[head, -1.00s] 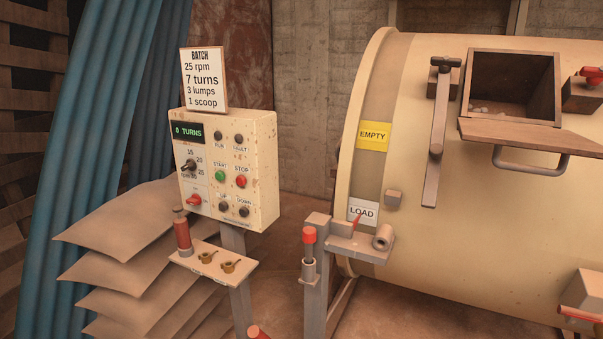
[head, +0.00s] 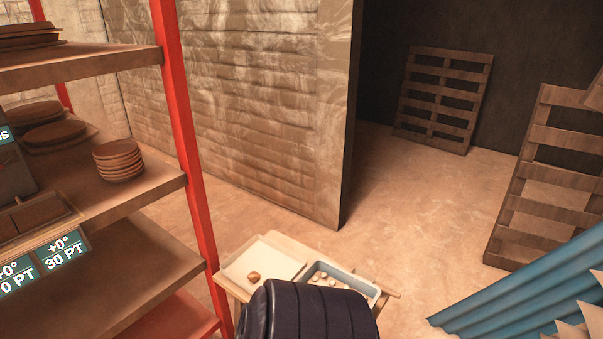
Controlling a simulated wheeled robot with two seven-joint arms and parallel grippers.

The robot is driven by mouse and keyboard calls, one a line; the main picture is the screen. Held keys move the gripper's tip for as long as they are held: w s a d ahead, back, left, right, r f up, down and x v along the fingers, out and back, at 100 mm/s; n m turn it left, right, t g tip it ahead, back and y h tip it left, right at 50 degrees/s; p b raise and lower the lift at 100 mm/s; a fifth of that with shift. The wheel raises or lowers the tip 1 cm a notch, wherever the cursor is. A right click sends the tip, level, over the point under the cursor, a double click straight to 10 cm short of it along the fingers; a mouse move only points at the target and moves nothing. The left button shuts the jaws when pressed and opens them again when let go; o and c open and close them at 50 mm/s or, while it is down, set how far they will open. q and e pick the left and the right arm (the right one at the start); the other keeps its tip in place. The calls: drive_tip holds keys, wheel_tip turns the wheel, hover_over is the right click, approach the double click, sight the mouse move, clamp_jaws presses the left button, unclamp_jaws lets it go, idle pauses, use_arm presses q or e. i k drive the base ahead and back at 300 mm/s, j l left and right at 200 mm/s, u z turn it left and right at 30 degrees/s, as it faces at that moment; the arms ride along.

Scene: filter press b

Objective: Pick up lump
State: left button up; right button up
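A small brown lump (head: 253,276) lies on a white tray (head: 240,270) on a small wooden table, low in the middle of the head view. To its right a blue-rimmed tray (head: 372,290) holds several small pale lumps (head: 323,279). A dark ribbed object in front hides part of the table and of the blue-rimmed tray. Neither gripper is in view.
A red-posted shelf rack (head: 185,150) with stacked brown discs (head: 118,160) stands at the left. A brick wall (head: 250,100) stands behind the table. Pallets (head: 440,100) and blue sheeting (head: 530,290) are at the right. The floor between (head: 420,220) is clear.

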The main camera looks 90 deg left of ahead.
sight(253, 276)
drive_tip(key=u, duration=3.15)
